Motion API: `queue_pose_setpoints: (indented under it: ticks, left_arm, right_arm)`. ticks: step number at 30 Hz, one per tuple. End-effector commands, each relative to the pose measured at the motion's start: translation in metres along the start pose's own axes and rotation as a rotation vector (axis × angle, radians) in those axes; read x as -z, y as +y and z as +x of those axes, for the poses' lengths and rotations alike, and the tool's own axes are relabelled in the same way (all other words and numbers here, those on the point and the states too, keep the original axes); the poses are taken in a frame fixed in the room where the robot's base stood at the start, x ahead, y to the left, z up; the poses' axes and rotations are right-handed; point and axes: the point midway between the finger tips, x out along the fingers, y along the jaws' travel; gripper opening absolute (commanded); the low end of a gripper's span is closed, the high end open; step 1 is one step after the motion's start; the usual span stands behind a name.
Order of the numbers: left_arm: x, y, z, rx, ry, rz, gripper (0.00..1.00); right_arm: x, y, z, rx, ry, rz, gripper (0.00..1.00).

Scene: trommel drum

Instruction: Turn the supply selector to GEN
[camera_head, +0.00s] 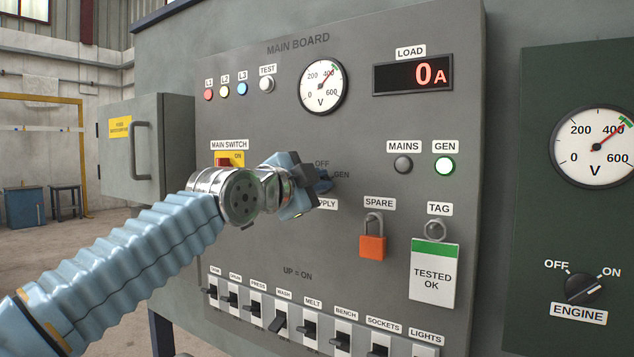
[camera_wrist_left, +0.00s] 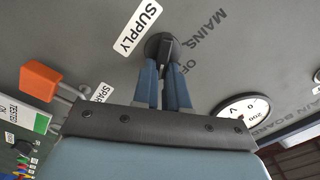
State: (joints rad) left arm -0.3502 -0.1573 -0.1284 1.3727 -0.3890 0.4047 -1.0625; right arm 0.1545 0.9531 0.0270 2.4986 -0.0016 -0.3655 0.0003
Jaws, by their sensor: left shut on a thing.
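The supply selector (camera_wrist_left: 158,44) is a dark round knob on the grey main board, under the OFF and GEN marks in the head view. My left gripper (camera_head: 312,188) is at the selector, and in the wrist view its two blue fingers (camera_wrist_left: 165,84) are shut on the knob's grip. The SUPPLY label, MAINS and part of OFF show around it there. In the head view my gripper covers the MAINS mark and much of the knob, so I cannot tell which mark it points to. My right gripper is not in view.
The GEN lamp (camera_head: 445,166) glows green and the MAINS lamp (camera_head: 403,165) is dark. The load display (camera_head: 413,76) reads 0 A. An orange padlock (camera_head: 372,246) and a TESTED OK tag (camera_head: 433,278) hang to the right. A row of breaker switches (camera_head: 310,330) runs below.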

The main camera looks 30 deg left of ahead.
Motion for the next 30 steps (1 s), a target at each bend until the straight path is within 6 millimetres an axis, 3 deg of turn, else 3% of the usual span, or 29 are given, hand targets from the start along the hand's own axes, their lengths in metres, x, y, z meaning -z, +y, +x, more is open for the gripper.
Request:
queue_pose_setpoints:
  ticks: [10,11,16,25,30]
  left_arm:
    - [0.0,0.002,0.0,-0.004,-0.001,0.006,0.0]
    - [0.0,0.002,0.0,-0.004,-0.001,0.006,0.14]
    - [0.0,0.001,0.0,-0.003,-0.001,0.005,0.38]
    - [0.0,0.001,-0.002,-0.001,0.0,0.004,0.38]
    - [-0.002,0.001,-0.025,0.002,0.0,0.004,0.38]
  right_arm:
    - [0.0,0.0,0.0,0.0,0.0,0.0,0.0]
    - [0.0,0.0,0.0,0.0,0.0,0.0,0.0]
    - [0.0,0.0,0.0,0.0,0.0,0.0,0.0]
    - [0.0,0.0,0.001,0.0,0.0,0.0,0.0]
    - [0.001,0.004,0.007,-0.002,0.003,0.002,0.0]
